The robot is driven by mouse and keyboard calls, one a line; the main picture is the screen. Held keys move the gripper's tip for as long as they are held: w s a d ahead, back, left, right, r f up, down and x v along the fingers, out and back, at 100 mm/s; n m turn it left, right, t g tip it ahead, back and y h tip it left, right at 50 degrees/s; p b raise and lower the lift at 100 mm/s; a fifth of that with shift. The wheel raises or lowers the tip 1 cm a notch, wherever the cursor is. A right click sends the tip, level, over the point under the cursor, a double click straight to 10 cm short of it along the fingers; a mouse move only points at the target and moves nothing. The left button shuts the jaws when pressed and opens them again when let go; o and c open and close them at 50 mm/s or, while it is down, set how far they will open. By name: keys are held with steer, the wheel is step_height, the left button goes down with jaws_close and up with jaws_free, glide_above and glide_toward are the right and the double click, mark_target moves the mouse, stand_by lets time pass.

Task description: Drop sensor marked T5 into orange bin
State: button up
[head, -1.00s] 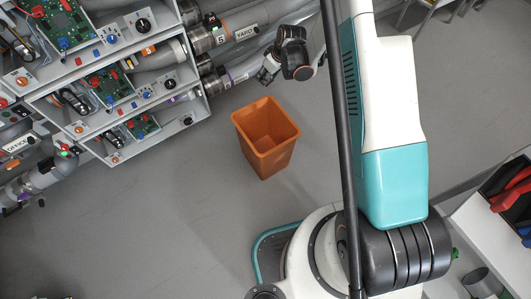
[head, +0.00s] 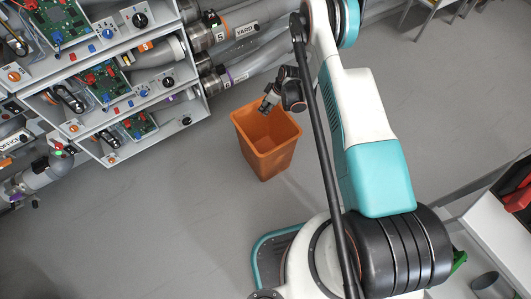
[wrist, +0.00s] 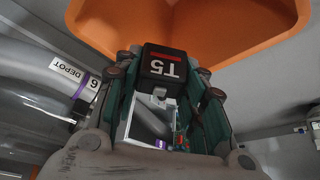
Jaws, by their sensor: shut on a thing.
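The sensor (wrist: 164,62) is a small black block with a red stripe and the mark T5, upside down in the wrist view. My gripper (wrist: 163,85) is shut on it, with a finger on each side. The orange bin (wrist: 240,45) fills the top of the wrist view, just beyond the sensor. In the head view the bin (head: 266,160) stands open on the floor, and my gripper (head: 266,104) is at its far rim. The sensor is too small to make out there. I cannot tell whether it is over the opening.
Shelves with circuit boards (head: 140,125) and knobs stand at the left. Grey pipes (head: 245,70) run behind the bin, one labelled YARD. In the wrist view a pipe labelled DEPOT (wrist: 70,72) is at the left. The grey floor around the bin is clear.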

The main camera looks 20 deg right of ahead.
steer(key=shift+f+b, duration=0.55)
steer(key=shift+f, duration=1.4)
steer(key=o, duration=1.2)
steer(key=v, duration=1.2)
steer(key=shift+r, duration=0.1)
